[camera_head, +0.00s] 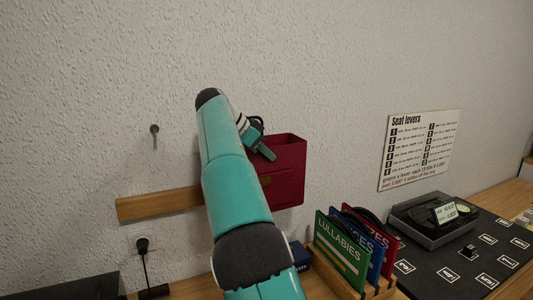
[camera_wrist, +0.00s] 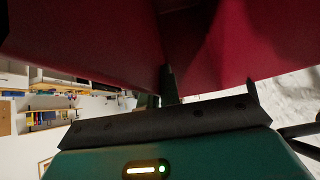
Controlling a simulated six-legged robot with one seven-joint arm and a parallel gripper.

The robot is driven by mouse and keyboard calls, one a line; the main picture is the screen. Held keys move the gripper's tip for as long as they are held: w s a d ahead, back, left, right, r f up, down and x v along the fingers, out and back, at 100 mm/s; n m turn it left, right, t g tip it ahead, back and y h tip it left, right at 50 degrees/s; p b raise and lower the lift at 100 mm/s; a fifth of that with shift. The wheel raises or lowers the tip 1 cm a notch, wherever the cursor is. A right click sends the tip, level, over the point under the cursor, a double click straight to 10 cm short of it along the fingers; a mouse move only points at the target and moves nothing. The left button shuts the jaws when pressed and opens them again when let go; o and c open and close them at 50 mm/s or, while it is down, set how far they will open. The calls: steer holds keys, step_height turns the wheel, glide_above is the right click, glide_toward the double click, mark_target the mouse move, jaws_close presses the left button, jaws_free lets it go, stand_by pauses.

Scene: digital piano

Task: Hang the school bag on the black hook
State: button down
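The red school bag (camera_head: 283,175) is upright against or just in front of the wall, over the right end of a wooden rail (camera_head: 160,203). My gripper (camera_head: 262,145) is at the bag's top left edge, partly hidden by my teal arm. In the wrist view the bag (camera_wrist: 90,40) fills the top, close to the dark finger parts; their grip on it is unclear.
A grey metal peg (camera_head: 154,130) sticks out of the wall at left. Book folders (camera_head: 341,250), a black device (camera_head: 435,218) and a dark panel (camera_head: 460,260) stand below right. The upper wall is clear.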

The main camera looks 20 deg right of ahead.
steer(key=c, duration=1.5)
jaws_free()
steer(key=shift+f, duration=0.15)
steer(key=shift+c, duration=0.2)
steer(key=shift+v, duration=2.5)
steer(key=shift+a+r, duration=0.15)
steer(key=shift+r, duration=0.1)
